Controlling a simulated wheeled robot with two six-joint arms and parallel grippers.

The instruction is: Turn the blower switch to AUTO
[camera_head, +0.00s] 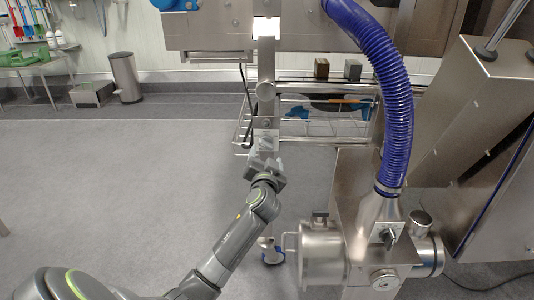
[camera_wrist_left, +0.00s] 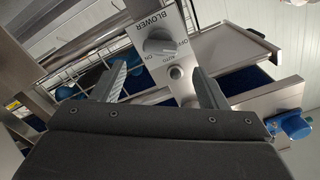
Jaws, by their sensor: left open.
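The blower switch is a round grey knob (camera_wrist_left: 160,42) on a light metal plate (camera_wrist_left: 184,18) marked BLOWER, in the left wrist view. OFF, AUTO and ON are printed around the knob; I cannot tell which one it points at. A smaller round part (camera_wrist_left: 176,72) sits below it on the plate. My left gripper (camera_wrist_left: 161,74) is open, with one finger on each side of the plate and nothing held between them. The knob is beyond the fingertips, apart from them. In the head view my left gripper (camera_head: 264,160) is at the upright metal post (camera_head: 267,85). My right gripper is not in view.
A blue ribbed hose (camera_head: 393,100) runs down to a steel blower unit (camera_head: 325,255) at the right. A wire rack (camera_head: 300,128) stands behind the post. A steel bin (camera_head: 126,77) is at the back left. The floor (camera_head: 120,185) at the left is clear.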

